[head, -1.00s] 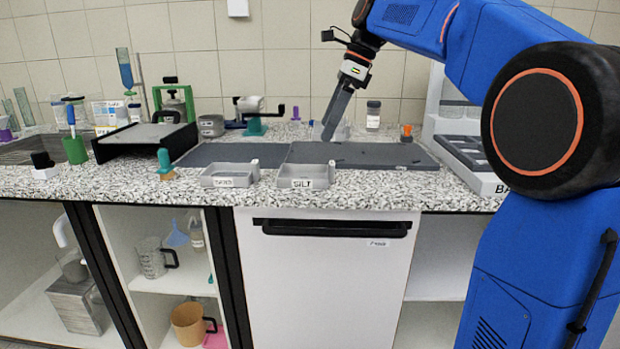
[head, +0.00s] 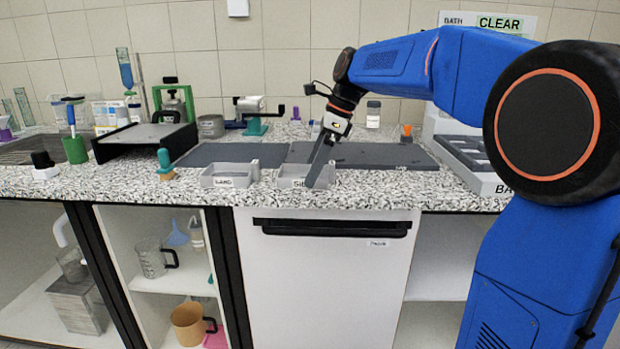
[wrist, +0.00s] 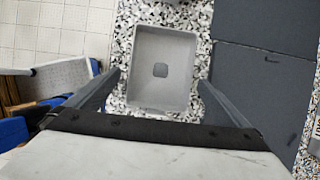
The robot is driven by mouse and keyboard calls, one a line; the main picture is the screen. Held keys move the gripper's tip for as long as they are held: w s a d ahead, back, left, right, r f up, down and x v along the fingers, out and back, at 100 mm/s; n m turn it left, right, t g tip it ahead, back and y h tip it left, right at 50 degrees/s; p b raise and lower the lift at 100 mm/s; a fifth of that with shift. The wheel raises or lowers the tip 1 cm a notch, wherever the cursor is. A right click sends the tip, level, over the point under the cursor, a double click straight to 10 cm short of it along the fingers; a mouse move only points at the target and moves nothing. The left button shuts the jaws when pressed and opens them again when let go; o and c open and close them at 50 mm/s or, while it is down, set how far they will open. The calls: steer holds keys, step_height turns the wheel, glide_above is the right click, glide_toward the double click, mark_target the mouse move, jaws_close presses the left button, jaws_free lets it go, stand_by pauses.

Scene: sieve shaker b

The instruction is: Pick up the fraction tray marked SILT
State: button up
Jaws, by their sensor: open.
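The fraction tray marked SILT (head: 288,183) is a shallow grey box near the worktop's front edge. Its label is partly hidden by my gripper (head: 314,183), which points down at its right part in the head view. In the wrist view the tray (wrist: 163,45) lies flat on the speckled worktop, with a dark square patch on its floor. My gripper (wrist: 159,82) is open there, one finger to each side of the tray's near half, with nothing held. From these views I cannot tell how far the fingertips are above the worktop.
The similar tray marked SAND (head: 229,181) stands just left. Dark mats (head: 385,156) lie behind, also beside the tray in the wrist view (wrist: 262,95). A teal-handled tool (head: 165,165) stands further left. A grey rack (head: 470,160) stands at the right.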

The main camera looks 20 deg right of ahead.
steer(key=shift+a+f, duration=0.1)
steer(key=shift+f, duration=0.2)
steer(key=shift+c, duration=0.3)
steer(key=c, duration=1.1)
steer(key=shift+r, duration=0.15)
